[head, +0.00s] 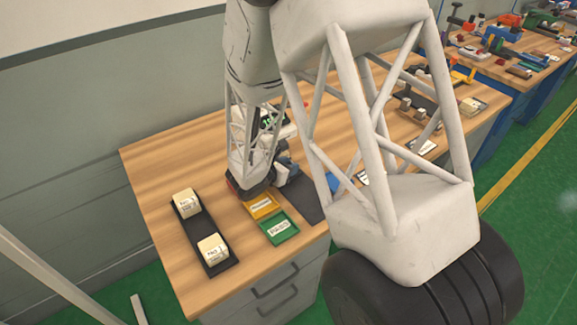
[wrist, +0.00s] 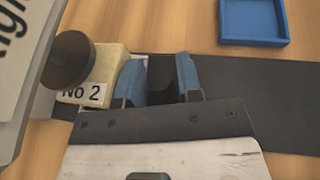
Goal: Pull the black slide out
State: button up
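In the wrist view my gripper (wrist: 160,80) has two blue fingers standing apart over a dark surface. A black, rounded shape (wrist: 161,76) shows in the gap between them; it may be the black slide, but I cannot tell its full outline or whether the fingers touch it. A cream block (wrist: 92,77) labelled "No 2" is just left of the left finger, with a dark round knob (wrist: 68,60) beside it. In the head view my arm hides most of my gripper and the objects around it.
A blue tray (wrist: 252,22) lies at the upper right of the wrist view, beside a long dark strip (wrist: 265,95). In the head view, yellow (head: 261,206) and green (head: 279,229) trays and a black holder (head: 203,236) with two cream blocks stand on the wooden bench (head: 150,160).

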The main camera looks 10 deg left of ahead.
grip_shut()
dwell(0.3)
jog(key=s+d, duration=0.9)
jog(key=shift+s+d, duration=0.4)
jog(key=shift+d, duration=0.1)
jog(key=shift+c, duration=0.4)
grip_release()
jog(key=shift+s, duration=0.1)
jog(key=shift+o, duration=0.4)
